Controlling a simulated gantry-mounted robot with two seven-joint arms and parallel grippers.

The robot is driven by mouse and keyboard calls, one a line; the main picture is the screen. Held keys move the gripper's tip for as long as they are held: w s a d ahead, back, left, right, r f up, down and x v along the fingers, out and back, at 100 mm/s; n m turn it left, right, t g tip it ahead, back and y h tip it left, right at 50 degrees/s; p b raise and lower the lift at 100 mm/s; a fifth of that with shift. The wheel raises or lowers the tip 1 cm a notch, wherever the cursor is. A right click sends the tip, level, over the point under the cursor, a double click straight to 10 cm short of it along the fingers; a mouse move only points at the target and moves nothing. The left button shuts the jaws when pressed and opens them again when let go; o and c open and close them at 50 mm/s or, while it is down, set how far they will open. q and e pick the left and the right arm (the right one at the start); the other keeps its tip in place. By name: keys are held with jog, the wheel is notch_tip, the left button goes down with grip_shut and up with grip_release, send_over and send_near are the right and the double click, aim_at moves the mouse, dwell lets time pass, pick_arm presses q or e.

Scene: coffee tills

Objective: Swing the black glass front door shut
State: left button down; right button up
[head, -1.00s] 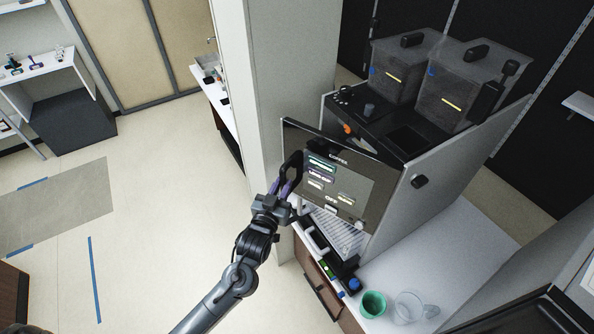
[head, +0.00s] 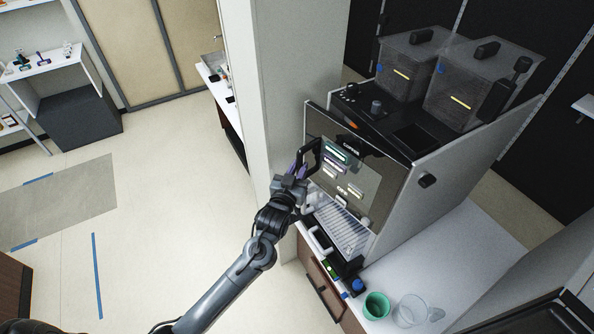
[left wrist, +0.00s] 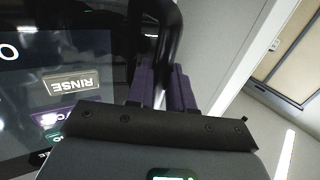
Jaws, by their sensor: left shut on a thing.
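The coffee machine (head: 440,165) stands on the white counter at the right in the head view. Its black glass front door (head: 385,172), with a lit menu screen, stands close to the machine's front. A narrow gap seems to show along its top left edge. My left gripper (head: 300,170) is shut on the black loop handle (head: 314,150) at the door's left side. In the left wrist view, the purple fingers (left wrist: 163,88) close around the handle, beside the screen with its "RINSE" button. My right gripper is not in view.
A green cup (head: 376,305) and a clear glass pitcher (head: 412,310) stand on the counter (head: 455,255) in front of the machine. A white wall column (head: 265,90) rises just left of the door. The floor at the left is open.

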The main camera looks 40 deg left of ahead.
aim_at(311, 161)
pick_arm(q)
jog(key=shift+w+d, duration=0.1)
jog(key=shift+d, duration=0.05)
jog(key=w, duration=0.2)
jog(key=w+b, duration=0.2)
jog(key=w, duration=0.1)
jog(key=shift+w+d, duration=0.3)
jog(key=shift+d, duration=0.05)
jog(key=c, duration=1.3)
grip_release()
jog(key=shift+r, duration=0.1)
jog(key=o, duration=0.4)
jog(key=shift+s, duration=0.1)
jog(key=shift+a, duration=0.1)
jog(key=shift+s, duration=0.1)
